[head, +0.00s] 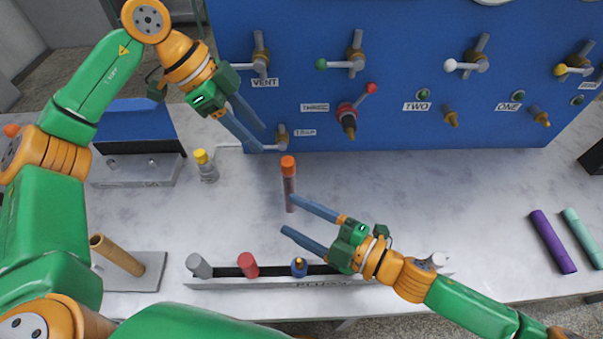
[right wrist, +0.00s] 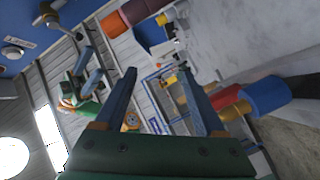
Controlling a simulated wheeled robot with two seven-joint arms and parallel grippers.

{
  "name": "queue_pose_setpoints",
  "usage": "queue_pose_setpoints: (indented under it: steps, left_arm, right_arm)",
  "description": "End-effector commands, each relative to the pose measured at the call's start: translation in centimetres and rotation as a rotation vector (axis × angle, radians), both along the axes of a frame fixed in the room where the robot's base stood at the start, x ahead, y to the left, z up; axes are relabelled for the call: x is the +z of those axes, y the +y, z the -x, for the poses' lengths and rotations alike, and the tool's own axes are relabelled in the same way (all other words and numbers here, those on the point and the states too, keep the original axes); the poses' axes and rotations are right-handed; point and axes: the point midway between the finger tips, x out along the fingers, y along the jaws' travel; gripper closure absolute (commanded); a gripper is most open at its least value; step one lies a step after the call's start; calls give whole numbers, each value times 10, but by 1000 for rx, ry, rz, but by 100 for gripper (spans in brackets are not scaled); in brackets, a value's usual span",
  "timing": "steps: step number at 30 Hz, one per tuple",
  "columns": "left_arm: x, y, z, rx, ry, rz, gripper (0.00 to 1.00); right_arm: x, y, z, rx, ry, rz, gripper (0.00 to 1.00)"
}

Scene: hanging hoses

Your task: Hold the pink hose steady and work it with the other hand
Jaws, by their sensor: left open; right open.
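A dull pink hose piece (head: 290,194) with an orange end (head: 288,165) stands out in front of the blue panel in the head view. How its lower end is supported is unclear. A pinkish-brown and orange cylinder (right wrist: 138,10) at the top of the right wrist view looks like the same piece. My left gripper (head: 262,138) is open, up and left of the orange end, near the panel's lower edge. My right gripper (head: 288,214) is open at the hose's lower end, its upper fingertip close to it. Nothing is visibly gripped by either.
The blue panel (head: 400,110) carries valves and labels across the back. A rack (head: 215,283) with several coloured pieces lies below my right gripper. A yellow-capped bottle (head: 206,168) stands left. Purple (head: 553,241) and mint (head: 583,238) hoses lie right. The table's right middle is clear.

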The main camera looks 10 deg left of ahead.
Motion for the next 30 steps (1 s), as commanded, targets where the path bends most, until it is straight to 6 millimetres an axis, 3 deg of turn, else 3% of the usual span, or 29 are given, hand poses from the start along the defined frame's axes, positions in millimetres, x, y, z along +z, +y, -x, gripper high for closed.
queue_pose_setpoints:
  steps: [3,5,9,12,16,20,23,30]
  left_arm:
    - [0,0,0,0,0,0,50]
    - [0,0,0,0,0,0,50]
    - [0,0,0,0,0,0,50]
    - [0,0,0,0,0,0,50]
    - [0,0,0,0,0,0,50]
    - [0,0,0,0,0,0,50]
    - [0,0,0,0,0,0,50]
    - [0,0,0,0,0,0,50]
  right_arm:
    - [-11,-36,-85,-221,-297,316,28]
    - [-13,-52,-114,-263,-476,536,28]
    - [-16,-21,-84,2,-994,927,28]
    - [-9,-8,-70,177,-1308,1114,28]
    - [26,9,-71,266,-1578,1180,28]
    - [40,16,-71,294,-1686,1192,28]
    - [27,17,-71,299,-1694,1194,28]
    - [-41,16,-70,303,-1688,1194,28]
